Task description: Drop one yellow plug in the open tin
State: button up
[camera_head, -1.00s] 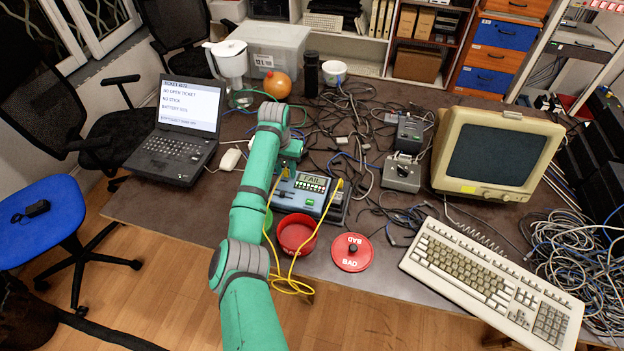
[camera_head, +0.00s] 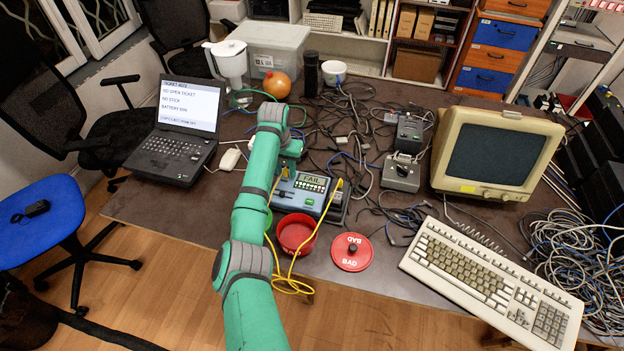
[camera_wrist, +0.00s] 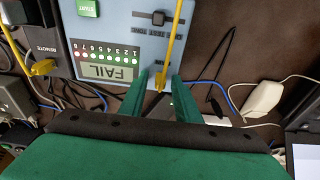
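The open red tin (camera_head: 297,251) stands near the table's front edge, just in front of the tester (camera_head: 304,194). Its red lid (camera_head: 352,262), marked BAD, lies flat to its right. A yellow cable has one yellow plug (camera_head: 340,184) at the tester's right side, also in the wrist view (camera_wrist: 43,67). My gripper (camera_wrist: 159,82) is open, with a finger on either side of this plug and visible gaps. In the head view my arm partly hides the gripper and this plug.
The yellow cable (camera_head: 292,287) loops past the red tin and over the front edge. A green tin (camera_head: 267,222) is mostly hidden behind my arm. Tangled dark cables (camera_head: 330,140) lie behind the tester. A keyboard (camera_head: 490,280) and monitor (camera_head: 497,155) fill the right side.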

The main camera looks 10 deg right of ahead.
grip_shut()
jog(key=shift+r, duration=0.4)
jog(key=shift+r, duration=1.85)
